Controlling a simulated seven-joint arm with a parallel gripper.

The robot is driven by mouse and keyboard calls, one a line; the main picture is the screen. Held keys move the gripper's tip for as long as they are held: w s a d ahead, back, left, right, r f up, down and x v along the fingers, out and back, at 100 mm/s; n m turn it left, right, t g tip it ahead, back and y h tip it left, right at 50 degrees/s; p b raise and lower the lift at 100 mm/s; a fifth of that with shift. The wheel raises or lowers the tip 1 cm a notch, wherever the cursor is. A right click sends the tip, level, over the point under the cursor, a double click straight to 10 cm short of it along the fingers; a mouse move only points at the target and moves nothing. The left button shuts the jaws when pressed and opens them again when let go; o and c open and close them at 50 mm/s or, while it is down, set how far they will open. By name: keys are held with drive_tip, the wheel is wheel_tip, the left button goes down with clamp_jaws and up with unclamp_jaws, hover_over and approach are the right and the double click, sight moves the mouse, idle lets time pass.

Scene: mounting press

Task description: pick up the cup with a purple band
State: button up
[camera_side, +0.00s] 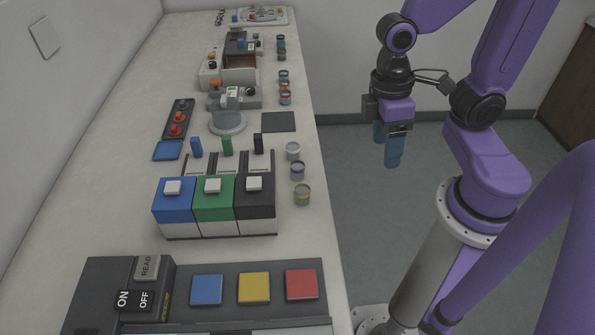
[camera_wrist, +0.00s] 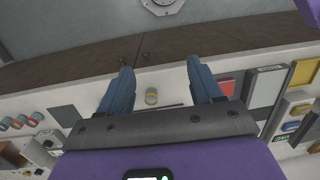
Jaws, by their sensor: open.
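The cup with a purple band (camera_side: 297,171) stands upright near the bench's right edge in the side view, between a pale grey cup (camera_side: 292,151) and a cup with a yellow band (camera_side: 302,195). The purple looks bluish there. My gripper (camera_side: 387,152) is open and empty, with blue fingers pointing down. It hangs to the right of the cups, beyond the bench edge. In the wrist view a single cup with a yellowish band (camera_wrist: 151,97) shows between the fingers of my gripper (camera_wrist: 160,70), some distance away; I cannot make out a purple band there.
Blue, green and black boxes (camera_side: 213,200) stand left of the cups. A button panel (camera_side: 250,288) is at the front. More small cups (camera_side: 285,90) line the bench edge farther back. A dark flat pad (camera_side: 278,122) lies behind the grey cup. Open floor is under my gripper.

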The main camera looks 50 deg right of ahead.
drive_tip(key=w+d+f+m+g+y, duration=0.2)
drive_tip(key=w+d+f+m+g, duration=0.15)
drive_tip(key=w+m, duration=0.35)
drive_tip(key=m+t+y, duration=1)
drive_tip(key=m+t, duration=0.1)
drive_tip(key=m, duration=1.5)
approach(292, 169)
drive_tip(key=shift+w+a+f, duration=0.45)
drive_tip(key=shift+f, duration=0.15)
drive_tip(key=shift+w+a+f, duration=0.4)
drive_tip(key=shift+a+f, duration=0.05)
drive_tip(key=shift+f, duration=0.15)
drive_tip(key=shift+r+x, duration=0.15)
drive_tip(key=shift+x, duration=1.2)
drive_tip(key=shift+r+x, duration=0.1)
drive_tip(key=shift+x, duration=1.2)
drive_tip(key=shift+a, duration=0.1)
drive_tip(key=c, duration=1)
